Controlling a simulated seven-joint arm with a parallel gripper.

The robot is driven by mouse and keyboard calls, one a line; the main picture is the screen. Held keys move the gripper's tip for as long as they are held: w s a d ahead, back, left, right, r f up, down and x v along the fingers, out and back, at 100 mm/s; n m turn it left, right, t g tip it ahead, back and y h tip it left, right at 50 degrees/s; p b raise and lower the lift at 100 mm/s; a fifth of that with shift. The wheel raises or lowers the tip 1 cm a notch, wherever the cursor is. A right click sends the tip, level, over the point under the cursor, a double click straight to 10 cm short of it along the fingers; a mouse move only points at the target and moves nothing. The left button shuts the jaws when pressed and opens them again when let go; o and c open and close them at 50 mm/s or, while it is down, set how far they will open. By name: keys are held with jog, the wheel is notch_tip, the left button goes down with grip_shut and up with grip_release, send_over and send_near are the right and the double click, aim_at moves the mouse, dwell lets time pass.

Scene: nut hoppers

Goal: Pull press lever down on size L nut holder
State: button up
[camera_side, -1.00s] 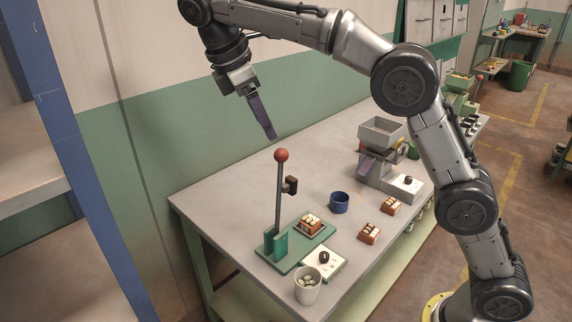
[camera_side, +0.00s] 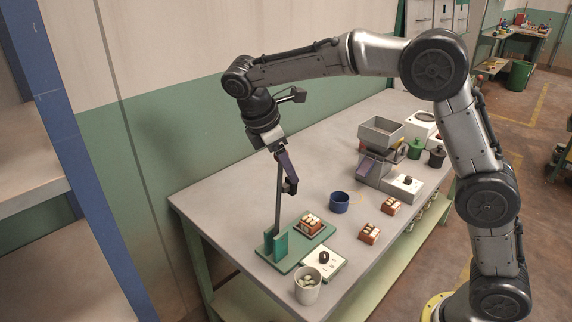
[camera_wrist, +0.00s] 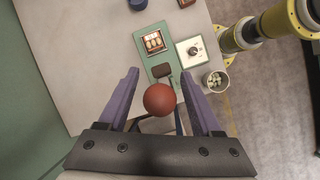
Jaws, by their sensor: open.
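The press lever is a dark upright rod (camera_side: 278,205) on a green base plate (camera_side: 290,257), with a small dark block (camera_side: 291,188) on its side. Its red ball (camera_wrist: 160,98) shows in the wrist view between the two purple fingers, with space on both sides. In the side view the ball is hidden behind my gripper (camera_side: 289,172), which is at the top of the rod. My gripper (camera_wrist: 163,88) is open in the wrist view. A brown holder with pale pieces (camera_side: 311,224) sits on the green base; it also shows in the wrist view (camera_wrist: 153,41).
A white box with a dark knob (camera_side: 323,258) and a white cup of pale pieces (camera_side: 307,285) stand by the base. A blue cup (camera_side: 339,202), two more brown holders (camera_side: 369,233) and a grey hopper machine (camera_side: 381,135) stand further right. The table's left side is clear.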

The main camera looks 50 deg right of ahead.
jog(key=shift+d+f, duration=0.1)
jog(key=shift+f, duration=0.05)
jog(key=shift+c, duration=0.2)
grip_shut()
dwell(1.2)
